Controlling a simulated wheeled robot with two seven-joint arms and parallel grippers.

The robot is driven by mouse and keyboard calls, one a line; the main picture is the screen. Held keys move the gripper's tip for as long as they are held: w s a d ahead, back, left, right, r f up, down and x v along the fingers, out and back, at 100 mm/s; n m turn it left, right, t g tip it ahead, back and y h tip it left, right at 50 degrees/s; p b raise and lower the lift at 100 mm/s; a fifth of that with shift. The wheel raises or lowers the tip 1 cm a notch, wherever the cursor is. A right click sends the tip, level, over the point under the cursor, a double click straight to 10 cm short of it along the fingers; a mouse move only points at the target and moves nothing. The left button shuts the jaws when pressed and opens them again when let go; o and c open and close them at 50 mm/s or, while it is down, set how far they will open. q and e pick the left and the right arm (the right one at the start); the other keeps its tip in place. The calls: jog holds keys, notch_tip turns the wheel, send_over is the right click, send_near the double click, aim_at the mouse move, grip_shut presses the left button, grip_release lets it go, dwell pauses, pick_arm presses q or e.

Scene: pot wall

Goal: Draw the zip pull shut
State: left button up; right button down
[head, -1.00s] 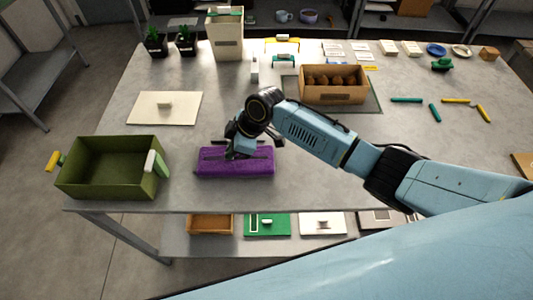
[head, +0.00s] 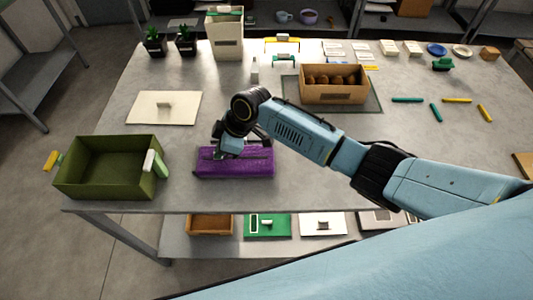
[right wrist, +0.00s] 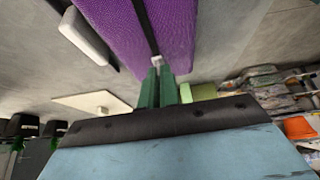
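A purple pouch (head: 250,164) lies flat near the front edge of the table, right of the green bin. In the right wrist view the pouch (right wrist: 180,25) shows a dark zip line (right wrist: 147,25) running along it. A small pale zip pull (right wrist: 157,61) sits at the near end of the visible line. My right gripper (right wrist: 158,72) has its green fingers close together with the pull between their tips. In the head view the right gripper (head: 227,153) is over the left part of the pouch, and its wrist hides the contact. My left gripper is not in view.
A green bin (head: 75,182) with side handles stands left of the pouch. A cream board (head: 140,109) lies behind the bin. A cardboard box (head: 334,97) with brown items stands on a dark mat further back. Table right of the pouch is bare under my arm.

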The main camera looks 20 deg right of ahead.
aim_at(200, 158)
jog(key=shift+w+a, duration=0.1)
jog(key=shift+a, duration=0.35)
jog(key=shift+w+a+b, duration=0.25)
jog(key=shift+a+b, duration=0.15)
jog(key=shift+a, duration=0.4)
jog(key=shift+w+a+b, duration=0.2)
jog(key=shift+a+b, duration=0.15)
jog(key=shift+a, duration=0.4)
jog(key=c, duration=2.1)
grip_release()
jog(key=o, duration=1.1)
notch_tip(200, 158, up, 7)
jog(key=p, duration=0.7)
